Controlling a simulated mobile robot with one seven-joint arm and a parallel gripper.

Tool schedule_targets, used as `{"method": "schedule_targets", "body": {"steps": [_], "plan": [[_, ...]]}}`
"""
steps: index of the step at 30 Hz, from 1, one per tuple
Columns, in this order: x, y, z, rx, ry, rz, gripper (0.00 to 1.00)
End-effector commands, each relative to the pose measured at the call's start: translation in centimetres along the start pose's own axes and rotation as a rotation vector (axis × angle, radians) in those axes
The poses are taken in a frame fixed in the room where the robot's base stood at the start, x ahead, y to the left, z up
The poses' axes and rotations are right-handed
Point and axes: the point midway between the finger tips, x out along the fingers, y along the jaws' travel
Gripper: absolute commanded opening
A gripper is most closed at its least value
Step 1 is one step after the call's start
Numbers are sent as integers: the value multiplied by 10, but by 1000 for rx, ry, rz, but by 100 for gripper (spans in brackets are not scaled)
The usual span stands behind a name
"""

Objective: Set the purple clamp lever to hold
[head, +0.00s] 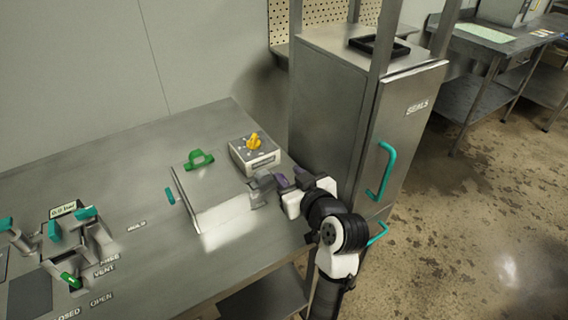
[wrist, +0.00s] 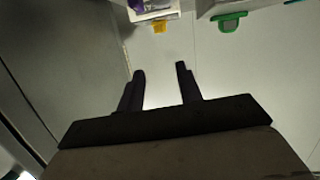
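In the wrist view a purple part (wrist: 138,4) is cut off by the top edge, beyond the fingertips. My gripper (wrist: 160,72) is open there, with nothing between its two dark fingers. I cannot tell the lever's exact setting or whether a finger touches it.
A tall steel cabinet (head: 340,110) with teal handles stands close on the right.

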Motion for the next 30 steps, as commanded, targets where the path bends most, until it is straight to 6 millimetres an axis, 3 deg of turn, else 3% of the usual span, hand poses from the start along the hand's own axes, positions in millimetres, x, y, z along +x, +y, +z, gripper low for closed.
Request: {"method": "schedule_targets", "body": {"steps": [1,4,9,14,24,30], "plan": [[-14,11,14,19,-55,-1,35],[-30,20,37,37,-123,-17,35],[-31,22,48,45,-153,-30,35],[-7,20,51,45,-154,-33,35],[64,19,60,44,-153,-30,35],[91,18,64,43,-151,-29,35]]}}
